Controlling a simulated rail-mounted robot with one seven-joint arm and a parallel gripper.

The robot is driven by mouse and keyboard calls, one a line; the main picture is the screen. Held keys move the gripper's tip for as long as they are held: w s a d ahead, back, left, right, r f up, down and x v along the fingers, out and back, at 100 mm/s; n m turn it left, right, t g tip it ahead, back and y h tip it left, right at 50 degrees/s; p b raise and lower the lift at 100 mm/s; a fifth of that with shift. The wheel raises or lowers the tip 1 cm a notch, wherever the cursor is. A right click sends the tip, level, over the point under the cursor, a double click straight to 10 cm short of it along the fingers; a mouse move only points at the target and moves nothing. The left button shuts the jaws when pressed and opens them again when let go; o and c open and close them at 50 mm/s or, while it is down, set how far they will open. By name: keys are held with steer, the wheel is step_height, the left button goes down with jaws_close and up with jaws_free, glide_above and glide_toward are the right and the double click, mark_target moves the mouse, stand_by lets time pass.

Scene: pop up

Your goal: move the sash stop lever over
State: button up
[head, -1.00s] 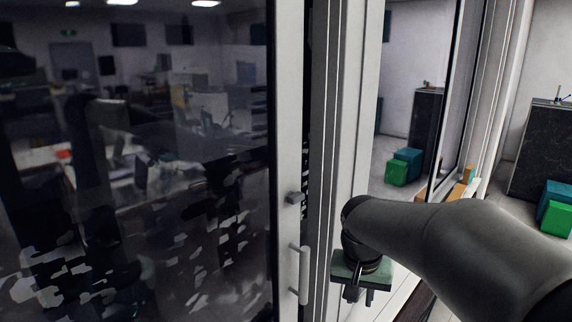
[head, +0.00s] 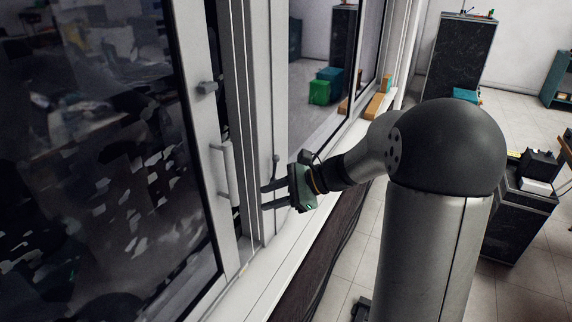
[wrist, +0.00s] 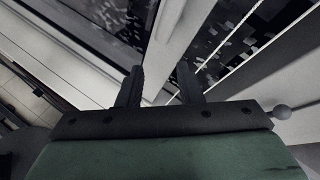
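A thin lever with a small dark round knob (head: 276,159), which looks like the sash stop lever, stands on the pale window frame just above my gripper in the head view. In the wrist view a grey ball knob on a short stem (wrist: 281,112) shows at the right, outside the fingers; it looks like the same lever. My gripper (head: 266,196) points left at the frame, with its two dark fingers apart. In the wrist view the open gripper (wrist: 160,76) has nothing held between its fingers. Whether any finger touches the frame, I cannot tell.
The sliding glass sash at the left has a vertical pull handle (head: 228,172) and a small grey latch (head: 207,87). The white sill (head: 285,277) runs below the gripper. Wooden blocks (head: 377,104) lie farther along the sill. A dark cabinet (head: 521,215) stands at the right.

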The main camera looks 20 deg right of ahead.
mark_target(275, 169)
steer(key=w+d+f+m+t+y+b, duration=0.1)
steer(key=w+d+f+m+t+b, duration=0.1)
steer(key=w+d+m+t, duration=0.85)
steer(key=w+a+n+g, duration=0.1)
steer(key=w+a+g, duration=0.1)
steer(key=w, duration=0.4)
steer(key=shift+a+n+g, duration=0.35)
steer(key=shift+a, duration=0.4)
steer(key=shift+r, duration=0.1)
steer(key=c, duration=0.5)
